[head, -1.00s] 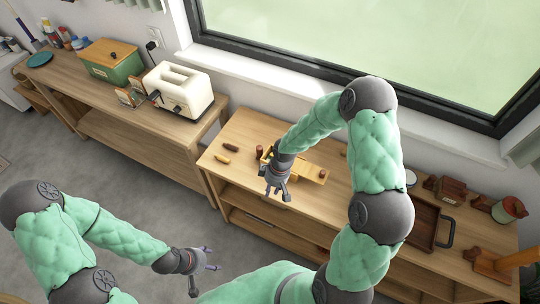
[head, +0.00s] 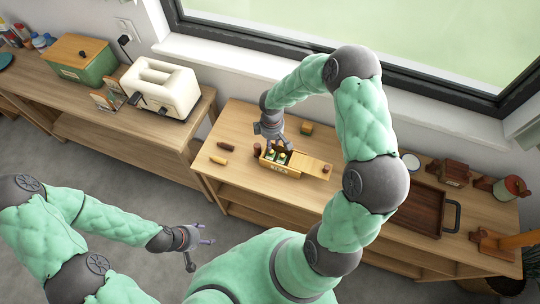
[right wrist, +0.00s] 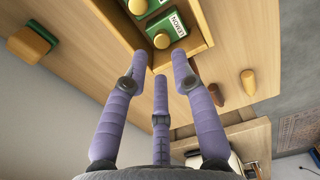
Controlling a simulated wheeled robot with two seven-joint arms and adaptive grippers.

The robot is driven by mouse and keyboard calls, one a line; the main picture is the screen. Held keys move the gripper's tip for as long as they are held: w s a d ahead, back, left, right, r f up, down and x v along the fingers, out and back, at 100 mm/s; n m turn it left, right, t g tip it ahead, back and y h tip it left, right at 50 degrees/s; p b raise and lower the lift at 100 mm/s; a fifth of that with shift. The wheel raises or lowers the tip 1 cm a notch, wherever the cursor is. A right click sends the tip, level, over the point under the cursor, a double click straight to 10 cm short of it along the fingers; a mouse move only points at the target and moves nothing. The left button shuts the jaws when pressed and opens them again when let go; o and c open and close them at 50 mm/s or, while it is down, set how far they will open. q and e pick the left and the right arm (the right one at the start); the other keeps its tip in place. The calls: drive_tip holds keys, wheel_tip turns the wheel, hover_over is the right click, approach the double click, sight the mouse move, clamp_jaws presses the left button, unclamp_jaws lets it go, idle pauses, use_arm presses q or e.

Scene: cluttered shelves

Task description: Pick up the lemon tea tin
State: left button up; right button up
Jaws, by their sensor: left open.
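The lemon tea tin (right wrist: 178,22) is green, with a white LEMON label and a round yellow knob. It sits in an open wooden box (right wrist: 204,36), beside another green tin with a yellow knob (right wrist: 138,6). In the head view the box (head: 280,168) stands on the low bench, its green tins partly hidden by my right gripper (head: 275,147). In the right wrist view my right gripper (right wrist: 158,68) has its fingers apart and empty, close to the box. My left gripper (head: 203,245) is open and empty, out over the floor.
A dark tray (head: 425,208) stands to the right. A toaster (head: 160,86) stands on the left counter.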

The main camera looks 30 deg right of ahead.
sight(272, 152)
drive_tip(key=f, duration=0.4)
drive_tip(key=s+f+b, duration=0.1)
drive_tip(key=f, duration=0.1)
drive_tip(key=shift+a, duration=0.4)
drive_tip(key=shift+w+d+f, duration=0.1)
drive_tip(key=shift+w+d, duration=0.05)
drive_tip(key=shift+d, duration=0.15)
drive_tip(key=shift+w, duration=0.1)
clamp_jaws()
